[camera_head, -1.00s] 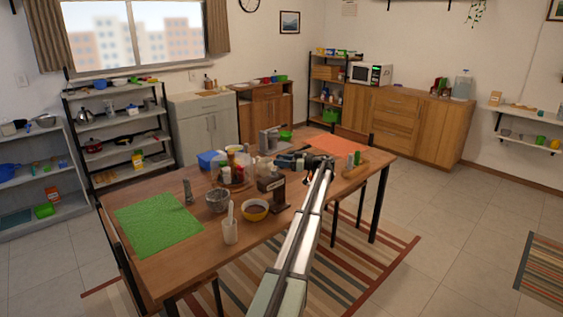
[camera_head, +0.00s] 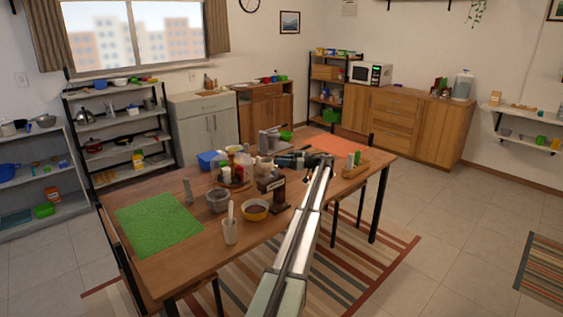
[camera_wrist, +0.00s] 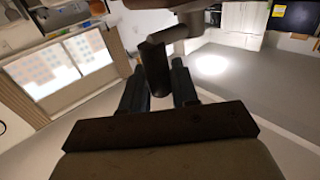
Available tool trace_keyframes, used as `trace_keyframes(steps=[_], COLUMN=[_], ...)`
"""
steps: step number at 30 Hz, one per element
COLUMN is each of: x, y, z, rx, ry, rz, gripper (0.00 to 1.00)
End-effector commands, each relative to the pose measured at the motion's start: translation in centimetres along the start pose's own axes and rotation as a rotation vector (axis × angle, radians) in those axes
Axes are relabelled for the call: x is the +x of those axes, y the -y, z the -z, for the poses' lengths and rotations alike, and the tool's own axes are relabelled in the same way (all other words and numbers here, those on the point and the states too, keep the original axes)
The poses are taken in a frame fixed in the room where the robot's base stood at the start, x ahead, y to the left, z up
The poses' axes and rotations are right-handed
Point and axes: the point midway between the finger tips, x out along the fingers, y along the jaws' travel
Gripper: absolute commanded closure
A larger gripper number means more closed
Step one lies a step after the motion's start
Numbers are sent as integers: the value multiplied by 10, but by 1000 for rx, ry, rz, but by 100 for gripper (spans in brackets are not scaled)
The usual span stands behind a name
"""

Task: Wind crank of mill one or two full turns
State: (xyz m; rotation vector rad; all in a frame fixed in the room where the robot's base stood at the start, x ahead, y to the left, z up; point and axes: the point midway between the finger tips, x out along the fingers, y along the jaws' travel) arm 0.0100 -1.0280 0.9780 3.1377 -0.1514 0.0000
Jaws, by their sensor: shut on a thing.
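A dark mill (camera_head: 274,193) stands on the wooden table with a yellow bowl (camera_head: 255,210) in front of its foot. My gripper (camera_head: 279,161) is at the mill's top, reaching in from the right. In the wrist view, a dark, rounded crank handle (camera_wrist: 154,66) stands between the two fingers of my gripper (camera_wrist: 159,82), which are shut on it. The handle joins a brownish crank arm (camera_wrist: 180,33) above it. In the head view the crank is too small and too covered by my gripper to make out its angle. A second, grey mill-like device (camera_head: 268,140) stands farther back.
A tray of jars (camera_head: 231,178), a grey bowl (camera_head: 217,200) and a white cup with a utensil (camera_head: 230,231) stand left of the mill. A wooden rack (camera_head: 354,167) stands to the right. A green mat (camera_head: 159,225) covers the table's left end.

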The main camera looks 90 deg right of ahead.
Motion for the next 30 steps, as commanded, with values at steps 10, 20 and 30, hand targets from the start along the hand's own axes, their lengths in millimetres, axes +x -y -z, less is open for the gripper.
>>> trace_keyframes(steps=[10, 20, 30], x=[12, 13, 13], y=[-9, -6, -6], z=[0, 0, 0], rx=[0, 0, 0], ry=[0, 0, 0], rz=[268, 315, 313], gripper=[100, 100, 53])
